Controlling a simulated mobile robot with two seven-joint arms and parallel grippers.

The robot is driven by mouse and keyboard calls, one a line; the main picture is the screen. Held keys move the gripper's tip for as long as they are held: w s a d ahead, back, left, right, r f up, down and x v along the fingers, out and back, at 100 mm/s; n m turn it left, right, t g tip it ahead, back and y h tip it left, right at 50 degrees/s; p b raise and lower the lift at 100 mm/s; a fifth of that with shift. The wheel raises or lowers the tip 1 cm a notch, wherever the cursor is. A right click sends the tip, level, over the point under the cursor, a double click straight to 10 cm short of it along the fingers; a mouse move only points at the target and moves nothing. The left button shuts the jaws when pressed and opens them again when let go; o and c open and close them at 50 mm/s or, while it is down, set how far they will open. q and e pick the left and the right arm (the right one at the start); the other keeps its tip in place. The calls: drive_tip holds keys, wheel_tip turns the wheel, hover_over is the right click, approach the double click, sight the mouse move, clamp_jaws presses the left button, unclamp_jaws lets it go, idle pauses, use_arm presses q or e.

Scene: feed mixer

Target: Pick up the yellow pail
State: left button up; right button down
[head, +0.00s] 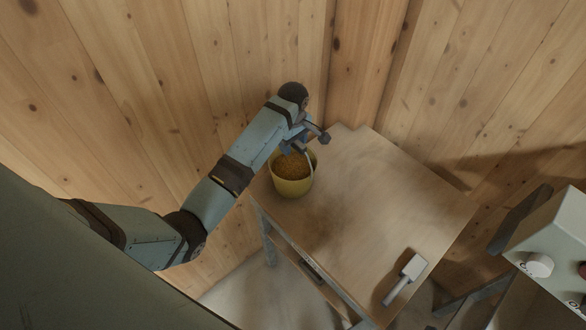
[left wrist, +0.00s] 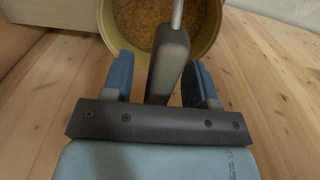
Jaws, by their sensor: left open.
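The yellow pail (head: 293,187) stands upright on the wooden table near its far left corner, filled with golden-brown grain (head: 291,166). Its handle (head: 311,163) is raised above the rim. My left gripper (head: 299,140) is just above the pail, at the top of the handle. In the left wrist view the pail rim (left wrist: 216,30) shows beyond the fingers. A dark grip on a pale handle rod (left wrist: 168,62) lies between the two blue fingers of my left gripper (left wrist: 160,82), with gaps on both sides, so the jaws are open around it. My right gripper is not in view.
The wooden table (head: 375,205) has clear room right of the pail. A scoop with a pale head (head: 413,267) lies near its front right. A grey machine with knobs (head: 555,240) stands at the right. Plank walls (head: 365,60) close in behind the table.

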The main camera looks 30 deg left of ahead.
use_arm(q)
drive_tip(key=shift+f, duration=0.35)
drive_tip(key=shift+f, duration=0.2)
idle(0.4)
drive_tip(key=shift+c, duration=0.2)
clamp_jaws()
drive_tip(key=shift+r, duration=0.1)
idle(1.1)
